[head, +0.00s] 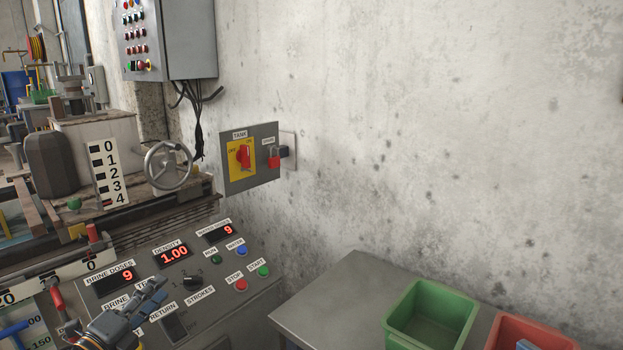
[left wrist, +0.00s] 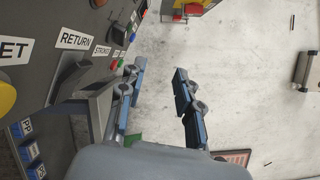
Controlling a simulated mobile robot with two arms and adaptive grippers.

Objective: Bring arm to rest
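My left gripper (head: 150,298) is low in the head view, in front of the sloping control panel (head: 255,287), and covers part of its labels. In the left wrist view its two blue-grey fingers (left wrist: 160,82) stand apart, with only bare wall showing between them. It holds nothing. The panel's RETURN label and a flap-like part beside it (left wrist: 80,72) lie to the left of the fingers in that view. I cannot tell whether the gripper touches the panel.
The panel has red displays (head: 174,254) reading 9, 1.00 and 9, plus several buttons. A TANK switch (head: 243,155) with a red knob is on the wall. A metal table (head: 330,300) at right bears a green bin (head: 432,315) and a red bin (head: 530,330). A handwheel (head: 168,166) stands left.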

